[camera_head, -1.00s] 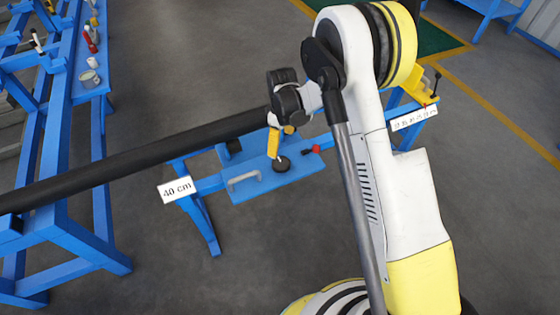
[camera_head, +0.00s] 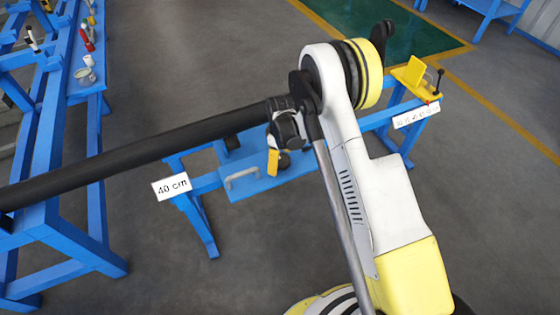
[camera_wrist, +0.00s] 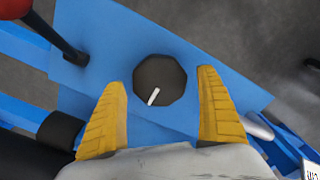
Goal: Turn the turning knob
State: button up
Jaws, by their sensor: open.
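The turning knob (camera_wrist: 160,82) is a dark, many-sided disc with a white pointer line, set on a blue plate (camera_wrist: 85,25). In the wrist view its line points down and slightly left. My gripper (camera_wrist: 163,80) has two yellow fingers, spread apart on the left and right of the knob, with nothing between them that they touch. Whether the fingertips reach down to knob height I cannot tell. In the head view the knob (camera_head: 284,160) shows only partly behind my gripper (camera_head: 273,170), over the blue plate (camera_head: 240,188).
A red-topped lever (camera_wrist: 60,40) stands left of the knob. A "40 cm" sign (camera_head: 171,187) and a yellow clamp (camera_head: 413,75) sit along the blue stand. A workbench (camera_head: 60,120) is at left.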

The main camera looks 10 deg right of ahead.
jog(key=c, duration=1.2)
